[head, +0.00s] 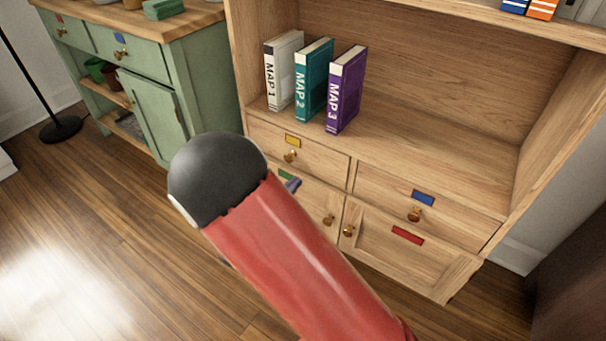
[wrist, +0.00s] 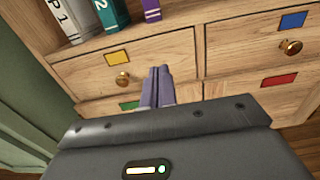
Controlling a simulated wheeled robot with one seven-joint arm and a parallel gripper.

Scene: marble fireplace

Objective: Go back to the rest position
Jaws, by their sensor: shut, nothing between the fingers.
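My gripper (wrist: 158,85) shows in the wrist view with its two purple-grey fingers together and nothing between them. It is in front of the wooden cabinet's drawers, near the drawer with the yellow label (wrist: 117,57). In the head view my red and dark grey arm hides most of the gripper; only a small bit of finger (head: 291,183) shows beside the arm. I cannot tell the exact gap between the fingertips and the cabinet.
Three books stand on the cabinet shelf: MAP 1 (head: 283,72), MAP 2 (head: 313,80) and MAP 3 (head: 346,90). Blue-labelled (head: 423,198) and red-labelled (head: 408,236) fronts are at right. A green cabinet (head: 150,90) stands left. Wooden floor (head: 90,230) is clear at lower left.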

